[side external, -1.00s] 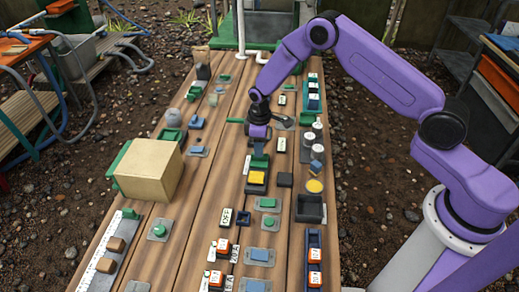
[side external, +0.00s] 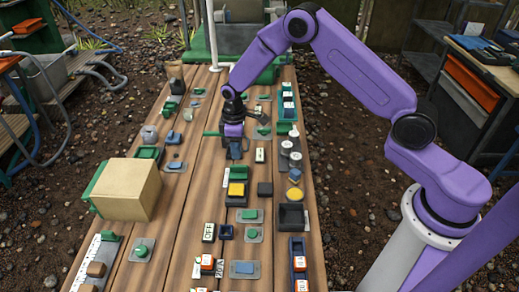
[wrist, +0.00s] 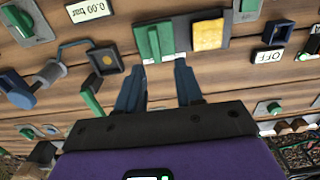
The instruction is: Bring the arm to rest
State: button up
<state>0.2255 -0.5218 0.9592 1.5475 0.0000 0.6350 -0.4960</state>
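My gripper (side external: 235,152) hangs over the middle of the wooden bench (side external: 190,225), with the arm bent above it. In the wrist view my gripper (wrist: 157,66) shows two blue fingers spread apart, with nothing held between them. A green block (wrist: 153,42) on a dark and white panel lies just beyond the fingertips. It also shows in the side view (side external: 238,173), in front of the gripper. I cannot tell the exact height of the fingers over the bench.
A yellow square (side external: 237,190) sits beside the green block. A large tan box (side external: 130,190) stands at the left. Grey cylinders (side external: 289,152) and a dark open bin (side external: 292,216) are at the right. Small switches and plates crowd the bench, with bare planks between them.

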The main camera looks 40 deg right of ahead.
jog(key=s+a+r+n, duration=0.2)
jog(key=s+a+r, duration=0.2)
jog(key=s+r, duration=1.3)
jog(key=s+d+r, duration=0.1)
jog(key=s+d, duration=0.3)
jog(key=s, duration=0.6)
jog(key=s+d+r+n, duration=0.1)
jog(key=s+d, duration=0.3)
jog(key=s, duration=0.7)
jog(key=shift+s+d+r+n, duration=0.2)
jog(key=shift+r+n, duration=0.1)
jog(key=shift+r, duration=0.4)
